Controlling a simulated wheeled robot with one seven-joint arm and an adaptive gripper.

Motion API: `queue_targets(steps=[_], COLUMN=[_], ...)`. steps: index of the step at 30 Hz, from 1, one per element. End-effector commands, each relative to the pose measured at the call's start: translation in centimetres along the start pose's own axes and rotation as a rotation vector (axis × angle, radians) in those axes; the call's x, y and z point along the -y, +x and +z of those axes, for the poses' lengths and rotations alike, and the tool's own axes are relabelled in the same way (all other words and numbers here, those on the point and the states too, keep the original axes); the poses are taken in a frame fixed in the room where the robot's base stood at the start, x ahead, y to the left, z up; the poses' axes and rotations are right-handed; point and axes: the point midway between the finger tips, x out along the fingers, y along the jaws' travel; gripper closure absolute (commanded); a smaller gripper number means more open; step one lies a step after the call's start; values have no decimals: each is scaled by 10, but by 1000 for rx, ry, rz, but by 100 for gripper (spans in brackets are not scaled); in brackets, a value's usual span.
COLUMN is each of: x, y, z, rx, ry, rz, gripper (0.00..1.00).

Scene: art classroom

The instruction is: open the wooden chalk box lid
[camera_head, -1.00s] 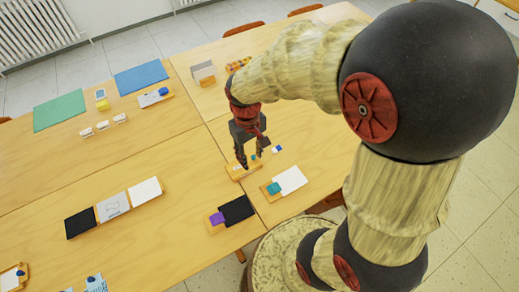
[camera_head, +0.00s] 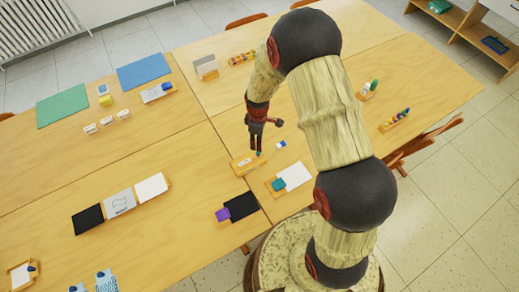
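A small wooden box (camera_head: 243,165) with a pale label on its side lies on the table below my gripper. I take it for the chalk box; its lid is too small to make out clearly. My gripper (camera_head: 257,148) points down just above and behind the box's right end. Its fingers are seen almost edge-on, so their opening is unclear. A tiny teal spot shows by the fingertips. I cannot tell whether the fingers touch the box.
A white and blue block (camera_head: 281,144) lies right of the box. A tray with a white sheet and teal block (camera_head: 278,185) and one with a black sheet and purple block (camera_head: 223,214) lie in front. A marker rack (camera_head: 395,121) stands right. The table left of the box is clear.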

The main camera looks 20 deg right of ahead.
Motion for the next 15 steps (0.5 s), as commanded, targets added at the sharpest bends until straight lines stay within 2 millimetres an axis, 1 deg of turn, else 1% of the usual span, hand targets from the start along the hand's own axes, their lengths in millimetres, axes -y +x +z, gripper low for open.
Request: queue_targets(steps=[9,15], x=[2,1], y=[47,69], z=[1,1], rx=[3,2], ry=[1,2], rz=[-4,-3], gripper=[66,66])
